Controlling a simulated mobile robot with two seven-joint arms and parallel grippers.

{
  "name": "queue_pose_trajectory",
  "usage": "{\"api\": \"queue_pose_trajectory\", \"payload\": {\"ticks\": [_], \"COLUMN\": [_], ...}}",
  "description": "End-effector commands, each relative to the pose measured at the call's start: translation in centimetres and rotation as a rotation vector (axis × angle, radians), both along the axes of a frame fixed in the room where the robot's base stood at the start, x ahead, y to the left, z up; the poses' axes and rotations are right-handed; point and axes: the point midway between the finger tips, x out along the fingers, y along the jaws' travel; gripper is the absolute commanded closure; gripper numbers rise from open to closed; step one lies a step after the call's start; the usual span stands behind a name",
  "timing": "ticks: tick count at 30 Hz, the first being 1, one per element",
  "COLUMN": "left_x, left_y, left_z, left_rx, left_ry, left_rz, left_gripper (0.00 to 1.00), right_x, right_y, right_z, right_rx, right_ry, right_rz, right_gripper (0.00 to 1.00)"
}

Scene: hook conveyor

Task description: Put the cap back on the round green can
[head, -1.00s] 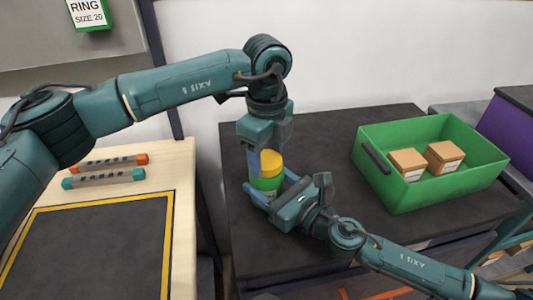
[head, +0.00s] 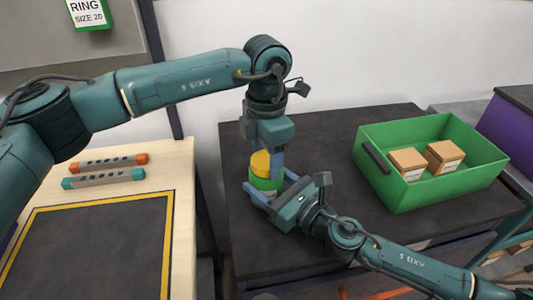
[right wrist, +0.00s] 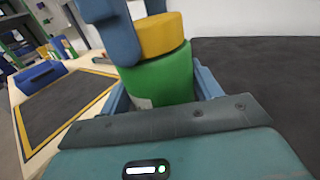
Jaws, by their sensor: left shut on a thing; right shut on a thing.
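The round green can (head: 264,184) stands upright on the dark table. It also shows in the right wrist view (right wrist: 160,78). My right gripper (head: 268,193) is shut on the can's body from the side. The yellow cap (head: 260,163) is on top of the can, also in the right wrist view (right wrist: 160,34). My left gripper (head: 264,160) comes down from above and is shut on the cap, with its fingers at the cap's sides. Whether the cap is fully seated cannot be told.
A green crate (head: 384,185) with two small cardboard boxes (head: 408,163) stands to the right on the dark table (head: 320,150). A wooden bench (head: 183,200) at left bears a dark mat (head: 95,250) and two bars (head: 105,170).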

Motion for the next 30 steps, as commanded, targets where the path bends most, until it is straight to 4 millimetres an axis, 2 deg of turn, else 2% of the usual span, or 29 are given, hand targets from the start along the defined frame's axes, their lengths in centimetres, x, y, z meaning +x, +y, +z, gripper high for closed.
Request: {"api": "queue_pose_trajectory", "payload": {"ticks": [3, 21, 24, 28, 29, 30], "left_x": [-0.01, -0.01, -0.01, -0.01, -0.01, -0.01], "left_y": [-0.03, 0.00, 0.00, 0.00, 0.00, 0.00], "left_z": [0.03, -0.04, -0.05, -0.06, -0.05, -0.06], "left_rx": [-0.001, 0.000, 0.000, 0.000, 0.000, 0.000], "left_ry": [0.000, -0.002, -0.002, -0.002, -0.002, -0.002], "left_rz": [-0.268, -1.606, -1.737, -1.727, -1.727, -1.727], "left_gripper": [0.71, 0.71, 0.71, 0.71, 0.42, 0.39], "right_x": [-0.02, -0.02, -0.03, -0.03, -0.03, -0.03], "right_y": [0.02, 0.02, 0.03, 0.03, 0.03, 0.03], "right_z": [-0.02, -0.02, -0.02, -0.02, -0.02, -0.02], "right_rx": [0.000, 0.000, 0.000, 0.000, 0.000, 0.000], "right_ry": [0.000, 0.000, 0.000, 0.000, 0.000, 0.000], "right_rz": [0.001, 0.001, 0.001, 0.001, 0.001, 0.001], "right_gripper": [1.00, 1.00, 1.00, 1.00, 1.00, 1.00]}}
